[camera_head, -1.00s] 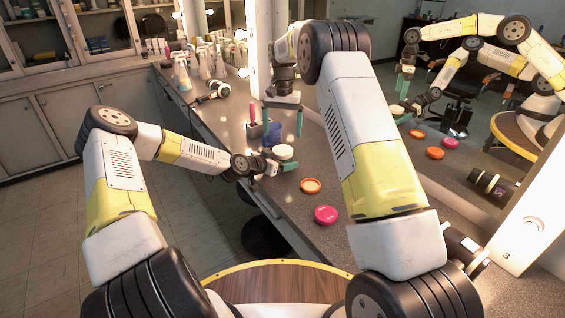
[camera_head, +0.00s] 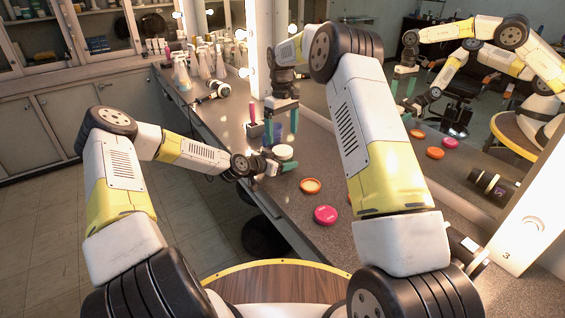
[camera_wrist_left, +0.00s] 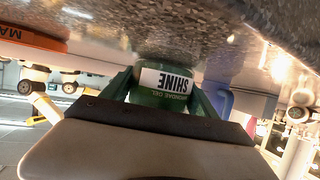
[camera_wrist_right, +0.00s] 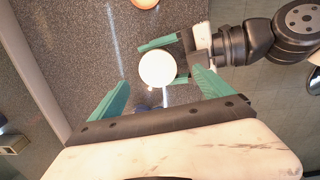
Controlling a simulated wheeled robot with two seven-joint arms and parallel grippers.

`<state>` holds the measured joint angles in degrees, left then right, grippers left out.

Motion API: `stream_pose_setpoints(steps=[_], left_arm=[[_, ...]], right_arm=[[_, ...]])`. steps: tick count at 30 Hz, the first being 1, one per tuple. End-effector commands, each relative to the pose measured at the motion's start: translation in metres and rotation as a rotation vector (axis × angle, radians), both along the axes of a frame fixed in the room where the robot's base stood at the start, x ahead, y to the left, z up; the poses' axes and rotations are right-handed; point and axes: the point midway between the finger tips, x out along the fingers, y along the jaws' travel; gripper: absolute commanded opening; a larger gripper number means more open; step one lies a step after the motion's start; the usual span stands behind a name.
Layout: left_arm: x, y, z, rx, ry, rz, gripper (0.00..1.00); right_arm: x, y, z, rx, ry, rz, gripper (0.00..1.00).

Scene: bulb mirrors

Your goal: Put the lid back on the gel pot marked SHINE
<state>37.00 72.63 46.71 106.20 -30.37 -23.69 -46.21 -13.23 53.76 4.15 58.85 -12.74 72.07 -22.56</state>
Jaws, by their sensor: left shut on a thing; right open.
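My left gripper (camera_head: 280,165) is shut on a green pot (camera_wrist_left: 165,97) whose white label reads SHINE, upside down in the left wrist view. The pot's round white top (camera_head: 283,152) faces up; it also shows in the right wrist view (camera_wrist_right: 157,67) between the left fingers. I cannot tell whether this white disc is a lid or the gel. My right gripper (camera_head: 281,135) is open and empty, above and behind the pot, its fingers pointing down. In the right wrist view its fingers (camera_wrist_right: 160,78) stand apart on either side of the white disc.
On the counter (camera_head: 285,200) lie an orange round piece (camera_head: 310,186) with a pale centre and a pink one (camera_head: 325,215). A blue cup (camera_head: 277,132) stands behind the pot. The mirror (camera_head: 440,140) borders the counter at right. Bottles (camera_head: 205,65) crowd the far end.

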Motion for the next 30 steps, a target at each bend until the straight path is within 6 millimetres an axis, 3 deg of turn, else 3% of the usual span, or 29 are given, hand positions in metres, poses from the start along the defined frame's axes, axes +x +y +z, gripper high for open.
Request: stream_pose_setpoints(steps=[9,15,21,30], left_arm=[[0.000,0.000,0.000,0.000,0.000,0.001,0.00],[0.000,0.000,0.000,0.000,0.000,0.001,0.00],[0.000,0.000,0.000,0.000,0.000,0.001,0.00],[0.000,0.000,0.000,0.000,0.000,0.001,0.00]], right_arm=[[0.001,-0.001,0.002,0.023,0.000,0.772,0.91],[0.003,-0.001,0.006,0.028,-0.010,1.169,0.91],[0.005,-0.001,0.009,0.026,-0.017,1.375,0.91],[0.005,-0.001,0.010,0.026,-0.018,1.413,0.91]])
